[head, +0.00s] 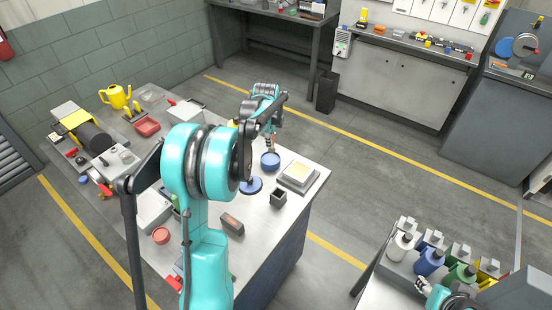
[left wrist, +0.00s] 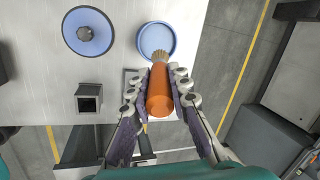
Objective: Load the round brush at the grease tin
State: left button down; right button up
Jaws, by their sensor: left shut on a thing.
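My left gripper (left wrist: 160,80) is shut on the orange handle of the round brush (left wrist: 160,96). The brush's tan bristles (left wrist: 160,56) point away from the gripper. In the left wrist view they overlap the near rim of the open blue grease tin (left wrist: 156,32); I cannot tell whether they touch the grease. In the head view the left gripper (head: 270,140) is just above the tin (head: 270,161), on the workbench. A blue disc with a knob, perhaps the tin's lid (left wrist: 88,31), lies left of it. My right gripper (head: 421,284) shows small at lower right, its jaws unclear.
A dark square holder (head: 278,196) and a pale-topped block (head: 298,176) stand near the tin by the bench edge. A red tray (head: 147,126), a yellow watering can (head: 116,97) and a pump are farther left. Colored bottles (head: 430,262) stand on another table at right.

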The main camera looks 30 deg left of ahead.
pick_arm(q)
jog(key=shift+w+a, duration=0.7)
jog(key=shift+a, duration=0.1)
jog(key=shift+f, duration=0.25)
jog(key=shift+f+b, duration=2.05)
jog(key=shift+f, duration=0.7)
jog(key=shift+f+b, duration=0.4)
jog(key=shift+f, duration=0.15)
jog(key=shift+r+p, duration=2.4)
jog(key=shift+r, duration=1.15)
jog(key=shift+s+f, duration=0.1)
jog(key=shift+f, duration=0.05)
